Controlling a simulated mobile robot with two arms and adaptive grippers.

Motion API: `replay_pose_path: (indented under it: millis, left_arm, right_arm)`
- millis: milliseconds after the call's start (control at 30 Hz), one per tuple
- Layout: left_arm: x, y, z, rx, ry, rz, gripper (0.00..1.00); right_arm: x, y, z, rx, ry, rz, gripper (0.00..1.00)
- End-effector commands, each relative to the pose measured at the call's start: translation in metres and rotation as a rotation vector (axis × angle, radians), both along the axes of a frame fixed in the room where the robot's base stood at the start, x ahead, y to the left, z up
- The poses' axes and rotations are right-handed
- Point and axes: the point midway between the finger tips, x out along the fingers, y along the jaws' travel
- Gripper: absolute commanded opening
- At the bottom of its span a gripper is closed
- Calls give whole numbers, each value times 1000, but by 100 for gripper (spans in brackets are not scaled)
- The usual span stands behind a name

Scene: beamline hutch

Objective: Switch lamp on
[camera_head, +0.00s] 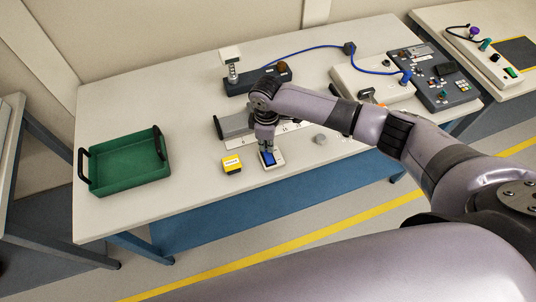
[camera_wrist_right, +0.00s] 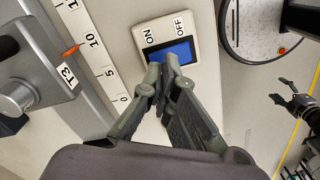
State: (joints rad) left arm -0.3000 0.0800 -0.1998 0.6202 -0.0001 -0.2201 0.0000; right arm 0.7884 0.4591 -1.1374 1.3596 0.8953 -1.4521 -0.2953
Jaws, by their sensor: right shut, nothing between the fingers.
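The switch (camera_head: 278,157) is a small pale box with a blue rocker, near the front edge of the table. In the right wrist view the blue rocker (camera_wrist_right: 176,51) lies beside the printed words ON and OFF. My right gripper (camera_head: 268,149) points down at the switch, shut and empty. In the wrist view its fingertips (camera_wrist_right: 158,82) overlap the rocker's ON-side edge; I cannot tell whether they touch it. A dark jointed shape (camera_wrist_right: 300,104) at the wrist view's right looks like my left gripper, too small to read. I cannot identify a lit lamp.
A yellow box (camera_head: 232,164) stands just left of the switch. A green tray (camera_head: 128,181) is farther left. Behind the switch is a ruled slide (camera_head: 236,125). Control boxes (camera_head: 436,82) and a blue cable (camera_head: 310,48) occupy the back right. Bare table lies between tray and slide.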

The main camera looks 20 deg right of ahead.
Motion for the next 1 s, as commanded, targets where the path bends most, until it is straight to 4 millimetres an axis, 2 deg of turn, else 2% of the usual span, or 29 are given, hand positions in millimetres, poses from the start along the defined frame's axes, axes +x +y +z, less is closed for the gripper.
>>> replay_pose_path:
  millis: [1000]
  left_arm:
    - [0, 0, -6, 0, 0, 0, 61]
  right_arm:
    - [0, 0, -11, 0, 0, 0, 0]
